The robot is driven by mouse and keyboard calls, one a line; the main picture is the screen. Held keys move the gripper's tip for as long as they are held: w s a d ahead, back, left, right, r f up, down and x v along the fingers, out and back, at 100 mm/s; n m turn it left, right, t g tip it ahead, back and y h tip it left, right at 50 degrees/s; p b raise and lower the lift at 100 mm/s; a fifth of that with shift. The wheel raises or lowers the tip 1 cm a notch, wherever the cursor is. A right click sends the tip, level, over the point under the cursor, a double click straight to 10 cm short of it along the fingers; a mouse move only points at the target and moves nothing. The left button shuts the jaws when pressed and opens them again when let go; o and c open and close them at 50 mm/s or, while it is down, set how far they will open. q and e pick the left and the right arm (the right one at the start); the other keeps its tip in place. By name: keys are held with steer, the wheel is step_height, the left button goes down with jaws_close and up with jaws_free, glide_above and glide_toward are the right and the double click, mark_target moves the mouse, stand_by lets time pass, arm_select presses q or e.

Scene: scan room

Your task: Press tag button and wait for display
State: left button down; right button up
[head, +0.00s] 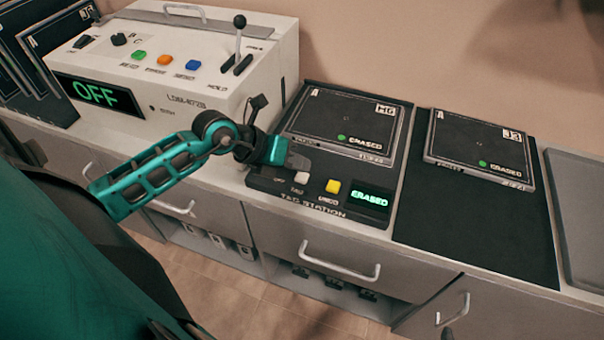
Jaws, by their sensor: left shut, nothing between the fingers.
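The tag station (320,207) is a dark unit on the counter with a plate marked MG (352,118) lying on its upper part. Its front row has a white button (301,177) and a yellow button (333,186); their small labels are hard to read. The station's display (369,199) glows green and reads ERASED. My left gripper (300,163) is shut and empty. Its tip is over the left part of the station, close above and behind the white button; I cannot tell whether it touches anything. My right gripper is not in view.
A white machine (190,85) with a lever, colored buttons and a display (97,94) reading OFF stands at left. A plate marked J3 (480,146) lies on a dark mat (470,225) at right. A grey tray (585,215) is at the right edge.

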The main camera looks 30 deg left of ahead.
mark_target(297, 177)
arm_select(q)
steer(key=shift+f, duration=0.1)
stand_by(0.7)
steer(key=shift+f, duration=0.35)
steer(key=shift+f+b, duration=0.35)
steer(key=shift+f, duration=0.2)
stand_by(0.7)
steer(key=shift+r, duration=0.1)
steer(key=shift+r+p, duration=0.85)
steer(key=shift+p, duration=0.2)
steer(key=shift+r, duration=0.1)
step_height(297, 177, up, 3)
steer(key=p, duration=0.3)
steer(key=shift+r+p, duration=0.65)
steer(key=shift+r, duration=0.3)
